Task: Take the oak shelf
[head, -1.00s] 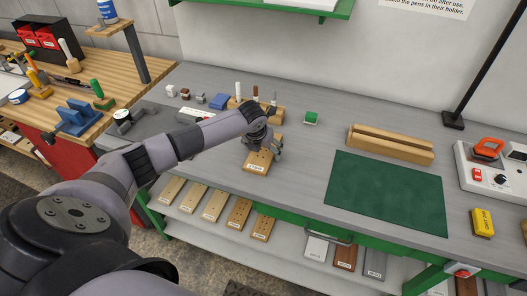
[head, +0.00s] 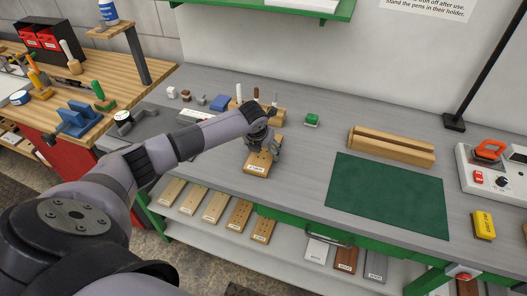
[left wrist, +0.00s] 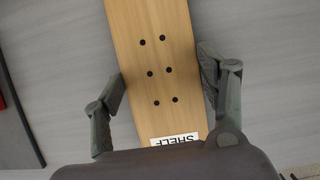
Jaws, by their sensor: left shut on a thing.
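The oak shelf (head: 257,168) is a light wooden board with a white label reading "SHELF". It lies on the grey bench top near the front edge, left of the green mat. In the left wrist view the oak shelf (left wrist: 152,50) shows several dark holes, and the label is at its near end. My left gripper (head: 264,152) is low over the board and shut on it, one finger along each long side. In the left wrist view the fingers of my left gripper (left wrist: 162,76) flank the board. My right gripper is not in view.
A green mat (head: 389,197) and a grooved wooden block (head: 391,147) lie to the right. Behind the gripper stand a wooden pen holder (head: 270,115) and a small green item (head: 312,120). Several similar boards (head: 215,207) lie on the lower shelf. The bench between gripper and mat is clear.

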